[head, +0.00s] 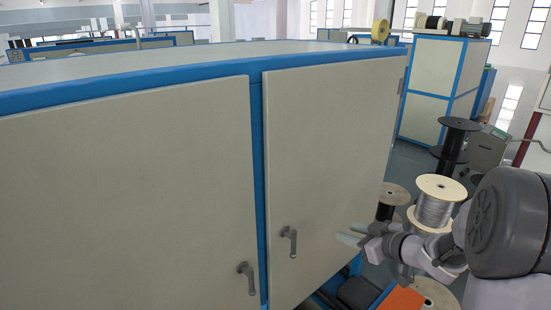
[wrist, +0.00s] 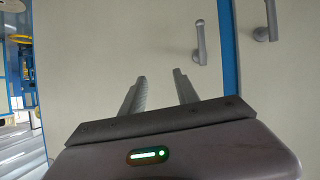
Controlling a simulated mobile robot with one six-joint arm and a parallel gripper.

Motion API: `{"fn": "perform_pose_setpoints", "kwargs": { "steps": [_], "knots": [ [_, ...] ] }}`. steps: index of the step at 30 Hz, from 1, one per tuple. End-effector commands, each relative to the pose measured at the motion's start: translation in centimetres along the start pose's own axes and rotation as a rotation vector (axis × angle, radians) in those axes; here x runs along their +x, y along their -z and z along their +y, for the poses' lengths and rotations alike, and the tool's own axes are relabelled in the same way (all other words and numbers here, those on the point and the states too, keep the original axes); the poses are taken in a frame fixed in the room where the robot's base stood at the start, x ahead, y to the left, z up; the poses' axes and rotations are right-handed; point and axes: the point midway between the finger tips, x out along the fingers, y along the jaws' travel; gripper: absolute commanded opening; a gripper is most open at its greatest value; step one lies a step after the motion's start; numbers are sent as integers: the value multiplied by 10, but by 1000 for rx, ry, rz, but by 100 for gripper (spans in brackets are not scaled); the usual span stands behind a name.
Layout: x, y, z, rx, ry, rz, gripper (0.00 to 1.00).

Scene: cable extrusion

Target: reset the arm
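My gripper (head: 345,234) is in front of the right cabinet door (head: 330,150) in the head view, to the right of that door's handle (head: 290,242). In the wrist view my gripper (wrist: 157,82) has its two fingers apart with nothing between them, facing the pale door panel (wrist: 110,45). The handle (wrist: 199,42) shows just beyond the right fingertip, apart from it. My arm (head: 435,252) reaches in from the right side of the head view.
The left cabinet door (head: 120,190) has its own handle (head: 247,278), which also shows in the wrist view (wrist: 270,20). Both doors look shut. A wire spool (head: 436,205) and a dark reel (head: 390,203) stand near my arm. An orange panel (head: 400,300) lies below.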

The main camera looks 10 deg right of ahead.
Motion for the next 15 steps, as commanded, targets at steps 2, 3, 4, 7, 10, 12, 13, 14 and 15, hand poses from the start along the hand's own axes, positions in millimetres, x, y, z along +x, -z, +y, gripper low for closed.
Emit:
{"fn": "perform_pose_setpoints", "kwargs": {
  "steps": [2,3,4,7,10,12,13,14,15],
  "knots": [
    [8,-15,8,31,-270,-49,37],
    [-4,-22,4,89,-397,-88,37],
    [-16,-32,-5,146,-474,-119,37],
    [-55,-90,-71,398,-598,-241,37],
    [-77,-144,-152,615,-548,-355,37],
    [-86,-174,-206,724,-470,-422,37],
    [-89,-184,-227,762,-433,-445,37],
    [-92,-192,-246,795,-398,-468,37],
    [-95,-201,-267,830,-353,-492,37]
  ]
}}
